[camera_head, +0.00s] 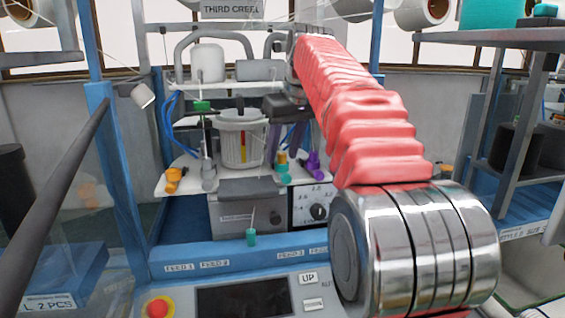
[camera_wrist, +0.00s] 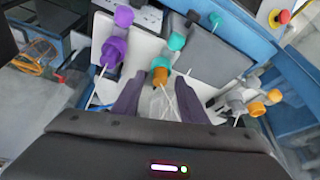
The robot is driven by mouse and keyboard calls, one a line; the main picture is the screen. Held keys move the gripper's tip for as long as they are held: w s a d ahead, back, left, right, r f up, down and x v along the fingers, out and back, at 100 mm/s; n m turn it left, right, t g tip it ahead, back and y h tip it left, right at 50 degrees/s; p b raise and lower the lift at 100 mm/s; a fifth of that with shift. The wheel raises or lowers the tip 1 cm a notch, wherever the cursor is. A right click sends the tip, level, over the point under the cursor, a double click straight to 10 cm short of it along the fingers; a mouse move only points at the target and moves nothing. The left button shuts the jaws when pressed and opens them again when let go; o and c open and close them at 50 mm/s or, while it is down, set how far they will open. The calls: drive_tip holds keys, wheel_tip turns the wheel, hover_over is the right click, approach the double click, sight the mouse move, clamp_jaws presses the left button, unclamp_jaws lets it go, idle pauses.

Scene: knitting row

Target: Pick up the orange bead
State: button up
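Purple pieces (camera_head: 314,160) stand close to the right of the stack. The grey pot (camera_head: 240,140) stands to its left, with a grey box (camera_head: 247,203) in front. Blue posts (camera_head: 118,150) and a control panel with a red button (camera_head: 157,307) are nearer.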

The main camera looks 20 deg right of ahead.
sight(283, 154)
drive_tip(key=shift+c, duration=0.5)
clamp_jaws()
drive_tip(key=shift+r, duration=0.15)
drive_tip(key=shift+r, duration=1.4)
drive_tip(key=shift+s+r, duration=0.1)
drive_tip(key=shift+r, duration=0.15)
drive_tip(key=s+d, duration=0.2)
drive_tip(key=s, duration=1.5)
drive_tip(key=shift+s, duration=0.4)
